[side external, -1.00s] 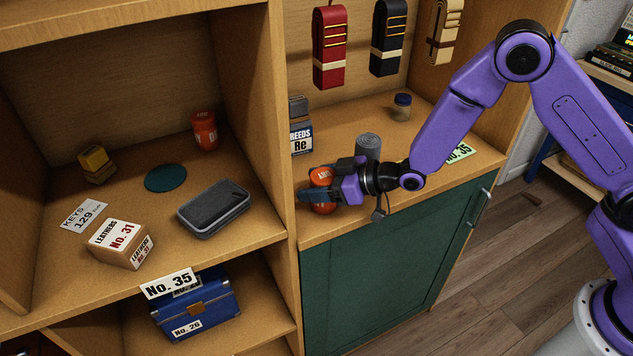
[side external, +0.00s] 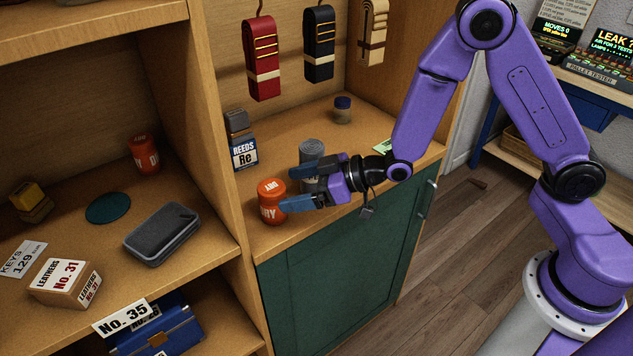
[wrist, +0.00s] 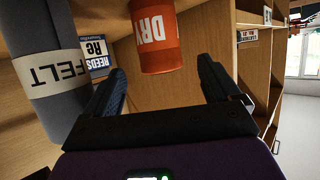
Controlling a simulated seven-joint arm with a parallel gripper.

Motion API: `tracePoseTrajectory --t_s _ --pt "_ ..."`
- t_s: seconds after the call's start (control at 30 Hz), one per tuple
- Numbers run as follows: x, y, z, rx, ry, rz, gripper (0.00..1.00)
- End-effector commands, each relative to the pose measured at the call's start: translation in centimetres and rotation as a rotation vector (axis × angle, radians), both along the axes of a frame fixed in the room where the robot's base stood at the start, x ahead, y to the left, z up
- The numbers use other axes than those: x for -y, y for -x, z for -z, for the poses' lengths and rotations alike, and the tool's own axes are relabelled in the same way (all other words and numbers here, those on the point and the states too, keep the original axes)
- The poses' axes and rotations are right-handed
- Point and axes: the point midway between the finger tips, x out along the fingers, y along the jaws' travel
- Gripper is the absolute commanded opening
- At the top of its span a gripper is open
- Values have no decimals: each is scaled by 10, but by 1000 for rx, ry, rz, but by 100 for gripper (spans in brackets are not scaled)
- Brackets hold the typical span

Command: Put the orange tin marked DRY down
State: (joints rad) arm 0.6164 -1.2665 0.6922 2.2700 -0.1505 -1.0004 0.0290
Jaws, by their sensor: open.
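The orange tin marked DRY (side external: 271,200) stands upright on the wooden counter top (side external: 268,240), close to its front edge. My gripper (side external: 300,184) is open and empty, just to the right of the tin. Its blue-grey fingers point at the tin, and the tin is not held between them. In the wrist view the tin (wrist: 153,38) shows beyond the fingertips, with clear space between the open fingers (wrist: 162,85). Part of the tin's top or base is cut off by the frame edge.
A grey felt roll (side external: 311,150) stands close behind my gripper; its FELT band (wrist: 52,72) shows in the wrist view. A REEDS box (side external: 242,142) and a small blue-lidded jar (side external: 342,109) stand farther back. A shelf divider (side external: 212,130) rises left of the tin.

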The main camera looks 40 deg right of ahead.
Motion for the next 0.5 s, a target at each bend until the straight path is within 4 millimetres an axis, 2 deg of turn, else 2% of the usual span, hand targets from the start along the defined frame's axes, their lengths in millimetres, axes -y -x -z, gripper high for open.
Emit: tracePoseTrajectory --t_s 0.2,0.5 --pt "21 20 -12 1 -1 0 90" --pt "29 29 -17 0 0 0 90"
